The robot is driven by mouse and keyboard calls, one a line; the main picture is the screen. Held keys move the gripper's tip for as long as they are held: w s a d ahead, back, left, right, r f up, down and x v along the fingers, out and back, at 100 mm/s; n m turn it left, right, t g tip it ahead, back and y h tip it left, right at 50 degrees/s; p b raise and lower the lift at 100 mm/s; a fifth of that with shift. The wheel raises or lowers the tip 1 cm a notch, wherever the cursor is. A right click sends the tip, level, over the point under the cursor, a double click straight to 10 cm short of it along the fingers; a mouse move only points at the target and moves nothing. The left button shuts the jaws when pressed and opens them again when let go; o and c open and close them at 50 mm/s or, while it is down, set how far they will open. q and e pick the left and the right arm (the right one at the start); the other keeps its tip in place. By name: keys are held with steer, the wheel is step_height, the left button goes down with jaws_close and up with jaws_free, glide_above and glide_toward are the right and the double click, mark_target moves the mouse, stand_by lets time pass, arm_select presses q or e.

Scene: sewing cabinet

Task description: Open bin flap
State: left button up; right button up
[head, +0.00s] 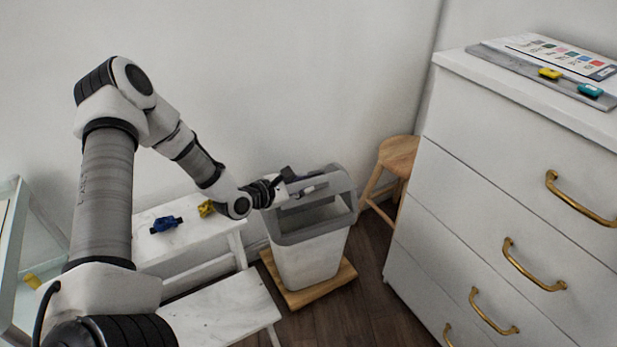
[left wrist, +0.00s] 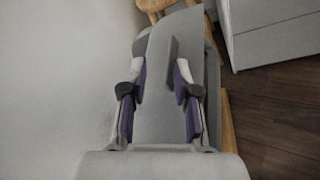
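The bin (head: 310,262) is white with a grey lid rim (head: 308,234) and stands upright beyond the stepped white bench. My left gripper (head: 307,184) is over the back left part of the lid. In the left wrist view my left gripper (left wrist: 158,80) has its two fingers spread, and no object shows clamped between them. The grey lid surface (left wrist: 160,118) lies beneath and between the fingers, with a darker raised strip (left wrist: 174,66) near the right finger. Whether the fingers touch the flap, and how far the flap is tilted, I cannot tell. My right gripper is out of view.
The bin stands on a wooden base (head: 341,283). A wooden stool (head: 398,155) is behind it. A white drawer cabinet (head: 500,190) with brass handles is to the right. A white stepped bench (head: 226,312) holds a blue item (head: 166,224) and a yellow item (head: 206,209).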

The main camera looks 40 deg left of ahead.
arm_select(q)
steer(key=shift+p+v, duration=1.4)
steer(key=shift+v, duration=0.25)
steer(key=shift+w+a, duration=0.1)
steer(key=shift+a, duration=0.1)
steer(key=shift+b, duration=0.3)
